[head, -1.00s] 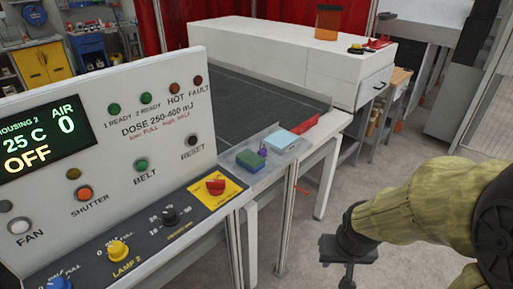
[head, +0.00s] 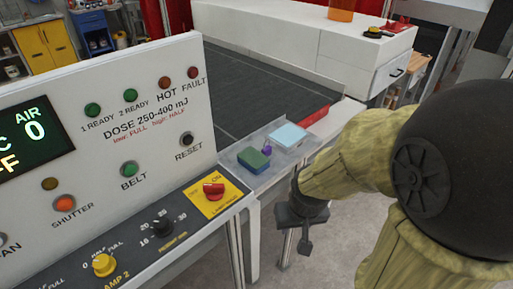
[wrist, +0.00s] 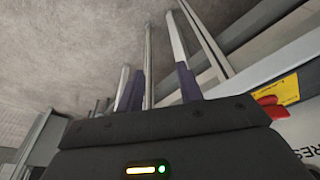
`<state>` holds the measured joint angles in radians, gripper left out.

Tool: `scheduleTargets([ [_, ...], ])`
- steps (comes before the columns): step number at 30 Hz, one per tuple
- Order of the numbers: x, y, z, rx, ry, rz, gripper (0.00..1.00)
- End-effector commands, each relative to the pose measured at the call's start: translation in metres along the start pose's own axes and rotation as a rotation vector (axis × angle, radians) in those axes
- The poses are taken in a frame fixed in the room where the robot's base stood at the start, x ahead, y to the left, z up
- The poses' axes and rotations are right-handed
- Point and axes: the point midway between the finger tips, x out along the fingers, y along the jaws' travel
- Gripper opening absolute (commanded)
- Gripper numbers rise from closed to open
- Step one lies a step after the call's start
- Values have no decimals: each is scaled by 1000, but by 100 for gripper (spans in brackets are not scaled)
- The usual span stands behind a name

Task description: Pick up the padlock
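I cannot clearly make out a padlock. A small purple thing (head: 266,146) on a clear tray (head: 243,150) at the machine's front edge may be it, but it is too small to tell. It lies between a green-and-blue block (head: 253,160) and a pale blue block (head: 289,137). My gripper (head: 296,248) hangs just right of the console, nearer than the tray and lower in the picture. In the wrist view its two fingers (wrist: 157,75) stand apart with nothing seen between them. The tray's things are not seen in the wrist view.
The control console (head: 120,130) fills the left, with a red switch (head: 213,191) on a yellow plate at its right end. A dark conveyor belt (head: 260,90) runs behind. A white housing (head: 300,45) stands at the back. Metal legs stand below the tray.

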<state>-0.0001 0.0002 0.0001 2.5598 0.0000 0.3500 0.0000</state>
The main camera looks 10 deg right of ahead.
Motion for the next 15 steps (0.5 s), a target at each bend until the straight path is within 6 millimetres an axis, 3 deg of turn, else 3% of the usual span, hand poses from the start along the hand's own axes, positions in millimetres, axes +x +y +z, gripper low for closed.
scheduleTargets([
  [6,0,0,0,0,0,0,36],
  [10,1,3,-4,1,12,6,59],
  [15,12,25,-34,-11,106,46,59],
])
